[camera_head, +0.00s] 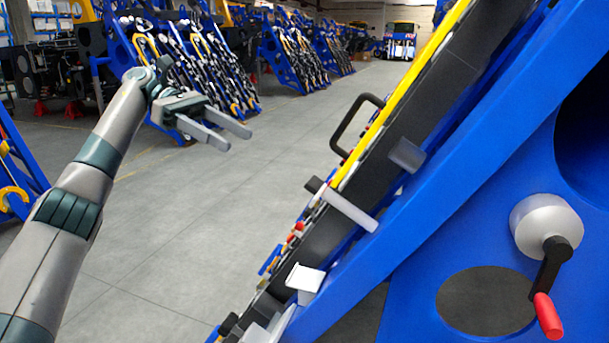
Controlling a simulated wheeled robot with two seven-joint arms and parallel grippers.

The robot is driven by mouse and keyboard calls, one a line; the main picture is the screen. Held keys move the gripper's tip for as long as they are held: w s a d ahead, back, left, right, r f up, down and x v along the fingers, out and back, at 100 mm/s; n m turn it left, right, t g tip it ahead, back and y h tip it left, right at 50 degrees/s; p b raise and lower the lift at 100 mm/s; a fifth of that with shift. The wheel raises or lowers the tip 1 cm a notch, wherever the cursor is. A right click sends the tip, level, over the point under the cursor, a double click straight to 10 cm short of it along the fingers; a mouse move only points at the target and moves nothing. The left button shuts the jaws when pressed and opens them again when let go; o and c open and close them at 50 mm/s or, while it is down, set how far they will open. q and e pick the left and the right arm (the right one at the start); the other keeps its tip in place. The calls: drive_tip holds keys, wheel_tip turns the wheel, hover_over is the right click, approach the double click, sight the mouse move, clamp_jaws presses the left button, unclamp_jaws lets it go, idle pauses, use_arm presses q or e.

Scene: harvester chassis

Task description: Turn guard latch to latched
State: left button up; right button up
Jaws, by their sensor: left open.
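My left gripper (239,139) is open and empty. It is held over the open floor, left of the blue chassis (470,160) and well apart from it. A round grey hub with a black lever and red grip (547,315) sits on the chassis side at the far right. The lever hangs down, its red end tilted slightly right. This looks like a turning latch, but I cannot tell for sure that it is the guard latch. A black loop handle (352,122) stands out beside a long yellow bar (408,85). My right gripper is not in view.
The grey floor (200,240) between my left arm and the chassis is clear. Blue racks (290,55) with hoses stand far back.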

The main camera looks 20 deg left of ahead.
sight(315, 189)
use_arm(q)
drive_tip(key=p+x, duration=0.1)
drive_tip(key=x, duration=1.6)
drive_tip(key=shift+d+f, duration=0.15)
drive_tip(key=shift+d, duration=0.1)
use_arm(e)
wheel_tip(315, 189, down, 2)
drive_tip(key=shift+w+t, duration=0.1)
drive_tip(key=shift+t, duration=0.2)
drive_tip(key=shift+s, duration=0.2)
use_arm(q)
drive_tip(key=c, duration=1.1)
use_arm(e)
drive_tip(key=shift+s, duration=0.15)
